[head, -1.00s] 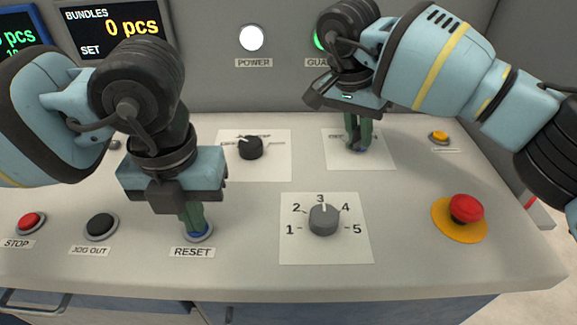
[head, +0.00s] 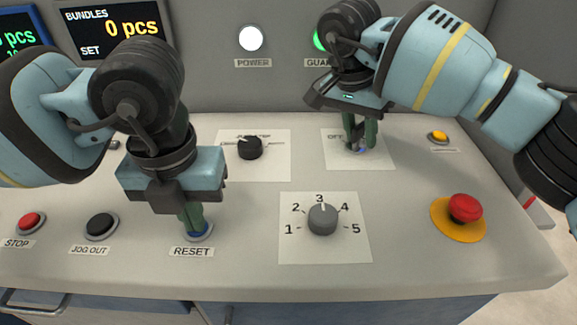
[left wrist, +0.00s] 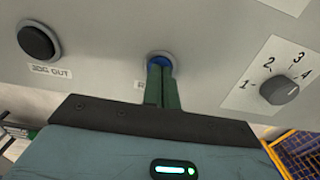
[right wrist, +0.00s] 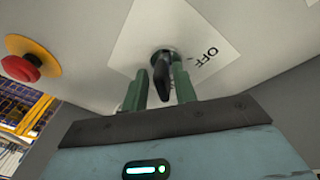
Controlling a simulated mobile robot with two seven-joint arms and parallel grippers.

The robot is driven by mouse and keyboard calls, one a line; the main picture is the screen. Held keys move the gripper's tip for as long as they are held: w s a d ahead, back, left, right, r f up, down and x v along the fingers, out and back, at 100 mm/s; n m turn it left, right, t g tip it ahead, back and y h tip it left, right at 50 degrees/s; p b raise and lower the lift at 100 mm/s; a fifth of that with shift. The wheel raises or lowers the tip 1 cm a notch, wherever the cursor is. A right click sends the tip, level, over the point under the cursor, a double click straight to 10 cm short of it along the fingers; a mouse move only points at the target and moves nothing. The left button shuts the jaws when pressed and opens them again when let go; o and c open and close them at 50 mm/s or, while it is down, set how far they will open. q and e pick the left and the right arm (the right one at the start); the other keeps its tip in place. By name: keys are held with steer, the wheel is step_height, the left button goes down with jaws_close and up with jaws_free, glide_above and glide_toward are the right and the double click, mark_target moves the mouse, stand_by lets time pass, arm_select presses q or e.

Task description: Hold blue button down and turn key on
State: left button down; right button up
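The blue button (left wrist: 160,59) sits in a metal ring above the RESET label; it also shows in the head view (head: 197,235). My left gripper (head: 194,230) has its two fingers together, with the tips on the button and covering part of it. How deep the button sits cannot be told. The black key (right wrist: 162,75) stands in a round switch on a white plate (right wrist: 133,50). The OFF mark shows beside it. My right gripper (right wrist: 161,95) is open, with one finger on each side of the key and a visible gap on the left.
A grey numbered dial (head: 322,219) lies between the arms, with a black selector (head: 249,148) behind it. A red emergency stop (head: 466,208) is at right. The red STOP (head: 31,221) and black JOG OUT (head: 101,225) buttons are at left. The green lamp (head: 320,40) is partly hidden.

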mark_target(360, 124)
arm_select(q)
steer(key=shift+s+f, duration=0.1)
steer(key=shift+f, duration=0.3)
arm_select(e)
steer(key=shift+w+a+r, duration=0.15)
steer(key=shift+a+r, duration=0.1)
steer(key=shift+r, duration=0.05)
steer(key=shift+d+r, duration=0.1)
steer(key=shift+r, duration=3)
arm_select(q)
steer(key=shift+r, duration=0.1)
steer(key=shift+w+r, duration=0.15)
steer(key=shift+r, duration=0.35)
steer(key=shift+w+r, duration=0.15)
steer(key=shift+r, duration=0.35)
arm_select(e)
steer(key=shift+f, duration=0.1)
arm_select(q)
step_height(360, 124, up, 8)
steer(key=shift+r, duration=0.2)
steer(key=shift+s, duration=0.1)
